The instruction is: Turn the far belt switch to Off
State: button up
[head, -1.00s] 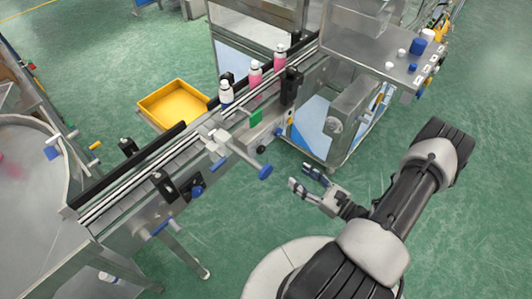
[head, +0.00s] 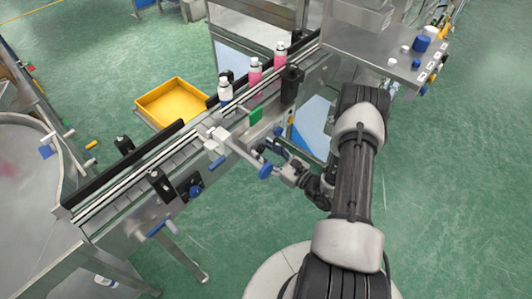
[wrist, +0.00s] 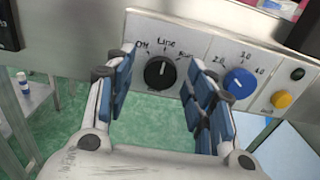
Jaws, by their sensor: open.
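A black rotary switch (wrist: 159,73) sits on a light panel in the wrist view, with the labels "Off" on its left, "Line" above and a third on its right, partly covered. Its white mark appears to point up, near "Line". My gripper (wrist: 164,66) is open, with one blue-padded finger on each side of the switch in the picture. I cannot tell whether the pads touch it. In the head view my gripper (head: 277,150) is at the conveyor's near side, and the switch is hidden there.
A blue dial (wrist: 238,82) and a yellow button (wrist: 282,99) are right of the switch, close to my right finger. Bottles (head: 254,73) stand on the conveyor (head: 135,185). Open floor lies on the right.

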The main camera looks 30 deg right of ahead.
jog(key=shift+c, duration=0.5)
jog(key=c, duration=1)
jog(key=shift+o, duration=0.2)
jog(key=n+b, duration=0.1)
jog(key=n, duration=0.3)
jog(key=shift+n, duration=0.4)
jog(key=n+b, duration=0.1)
jog(key=n, duration=0.4)
jog(key=shift+b, duration=0.35)
